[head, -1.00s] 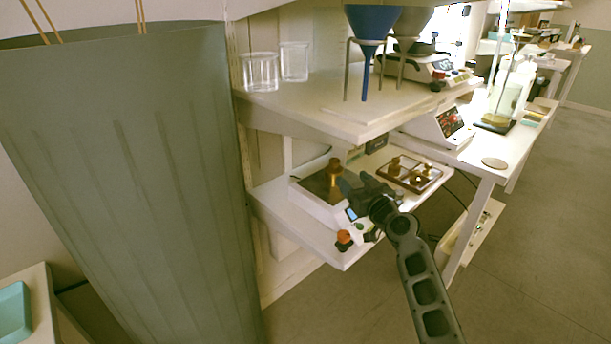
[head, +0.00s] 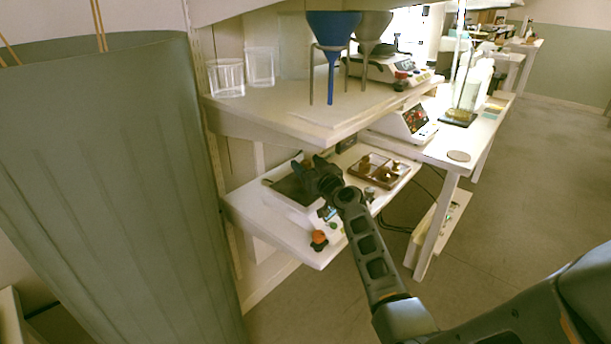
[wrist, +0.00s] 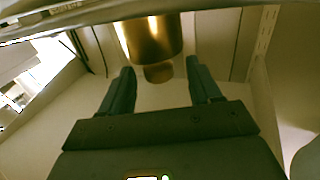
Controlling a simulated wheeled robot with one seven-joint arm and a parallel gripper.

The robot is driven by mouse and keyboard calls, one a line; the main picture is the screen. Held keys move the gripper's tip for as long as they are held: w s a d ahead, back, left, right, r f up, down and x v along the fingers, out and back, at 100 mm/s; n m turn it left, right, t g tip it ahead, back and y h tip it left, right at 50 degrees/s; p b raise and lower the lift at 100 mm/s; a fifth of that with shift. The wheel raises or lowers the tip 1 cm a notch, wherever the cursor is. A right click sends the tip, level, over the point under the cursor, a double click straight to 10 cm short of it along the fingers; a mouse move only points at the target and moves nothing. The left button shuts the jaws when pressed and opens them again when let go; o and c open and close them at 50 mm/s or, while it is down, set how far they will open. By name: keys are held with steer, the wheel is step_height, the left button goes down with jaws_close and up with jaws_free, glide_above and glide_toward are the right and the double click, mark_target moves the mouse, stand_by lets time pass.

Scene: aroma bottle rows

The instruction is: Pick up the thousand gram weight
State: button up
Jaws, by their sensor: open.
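The brass weight (wrist: 150,38) shows in the wrist view as a shiny cylinder with a small round knob (wrist: 158,72) at one end. My gripper (wrist: 160,66) is open, with one finger on each side of the knob. I see no clear contact between the fingers and the brass. In the head view my gripper (head: 308,163) is over the dark plate of the white scale (head: 283,189) on the lower shelf. There the gripper hides most or all of this weight.
A brown tray (head: 358,178) with several smaller brass weights lies right of the scale. The upper shelf (head: 285,122) overhangs, with glass beakers (head: 226,78) and a blue funnel (head: 332,28). An orange-topped object (head: 319,238) is at the lower shelf's front.

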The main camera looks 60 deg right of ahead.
jaws_close()
stand_by(0.5)
stand_by(0.8)
